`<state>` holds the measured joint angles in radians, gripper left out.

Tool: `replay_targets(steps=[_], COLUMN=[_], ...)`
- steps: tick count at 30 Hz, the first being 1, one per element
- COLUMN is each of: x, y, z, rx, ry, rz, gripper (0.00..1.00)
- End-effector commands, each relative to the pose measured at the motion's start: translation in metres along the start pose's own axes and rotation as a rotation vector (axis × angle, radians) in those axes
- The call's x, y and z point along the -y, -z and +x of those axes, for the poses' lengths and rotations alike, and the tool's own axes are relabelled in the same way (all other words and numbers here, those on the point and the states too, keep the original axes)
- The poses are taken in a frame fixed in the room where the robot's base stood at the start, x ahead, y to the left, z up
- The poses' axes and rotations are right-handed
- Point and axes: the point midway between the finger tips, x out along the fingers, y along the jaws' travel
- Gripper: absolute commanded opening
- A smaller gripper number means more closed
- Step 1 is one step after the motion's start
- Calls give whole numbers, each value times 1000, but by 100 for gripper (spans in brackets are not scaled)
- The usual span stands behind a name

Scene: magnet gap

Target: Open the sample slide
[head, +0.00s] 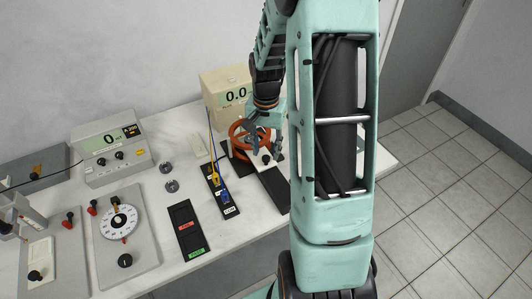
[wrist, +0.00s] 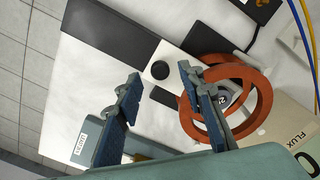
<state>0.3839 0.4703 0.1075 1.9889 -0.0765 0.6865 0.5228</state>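The sample slide looks like a white plate (wrist: 178,57) with a round black knob (wrist: 160,70), lying along a dark rail (wrist: 108,28). Its inner end is by a pair of orange coils (wrist: 266,108). In the head view the knob (head: 266,160) and the coils (head: 237,134) sit at the right part of the bench. My gripper (wrist: 159,75) is open, with its blue-padded fingers apart. In the wrist view the knob appears between the fingertips. I cannot tell whether either finger touches it. The gripper also shows in the head view (head: 263,145).
A flux meter (head: 230,95) stands behind the coils. A black board (head: 220,190) with yellow and blue plugs lies left of the rail (head: 274,188). A red-and-green marked tray (head: 187,230), a dial panel (head: 128,250) and another meter (head: 111,147) are farther left.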

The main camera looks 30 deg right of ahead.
Motion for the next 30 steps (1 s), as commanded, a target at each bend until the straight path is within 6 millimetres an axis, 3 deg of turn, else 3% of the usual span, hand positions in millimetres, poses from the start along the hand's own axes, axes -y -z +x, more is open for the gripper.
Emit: replay_targets(steps=[6,16,26,30], x=[0,0,0,0], y=[0,0,0,0], z=[21,24,23,23], rx=[1,-1,-1,-1], ry=[-1,0,0,0], rz=[0,0,0,0], gripper=[36,36,0,0])
